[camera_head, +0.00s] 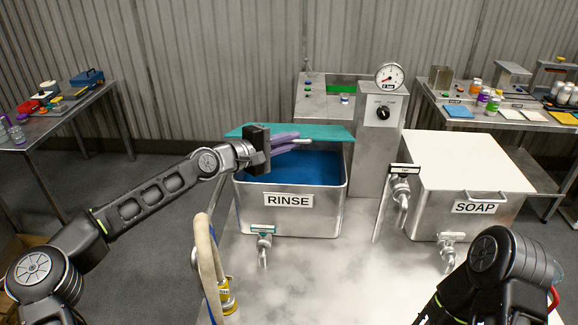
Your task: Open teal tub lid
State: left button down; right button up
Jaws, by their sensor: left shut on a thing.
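The RINSE tub (330,220) is a metal box with blue contents (310,170) showing inside. Its teal lid (335,131) is raised, seen nearly edge-on over the back of the tub, so the opening shows below it. My left gripper (293,142), with purple fingers, reaches in from the left at the lid's front edge. It is shut on the lid's handle (303,141), mostly hidden by the fingers. My right arm shows at the lower right; its gripper is out of view.
A SOAP tub (507,208) with a white lid (465,160) stands to the right. A gauge column (382,140) and tap (400,190) stand between the tubs. A hose (210,265) rises in front. Mist covers the front table. Side tables hold small items.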

pick_arm(q)
jog(key=w+r, duration=0.1)
jog(key=r, duration=0.1)
jog(key=w+r+p, duration=0.1)
jog(key=w+r, duration=0.1)
jog(key=r, duration=0.1)
jog(key=w+r, duration=0.1)
jog(key=r, duration=0.1)
jog(key=shift+w+r+p, duration=0.15)
jog(key=shift+r+p, duration=0.2)
jog(key=c, duration=1.5)
grip_release()
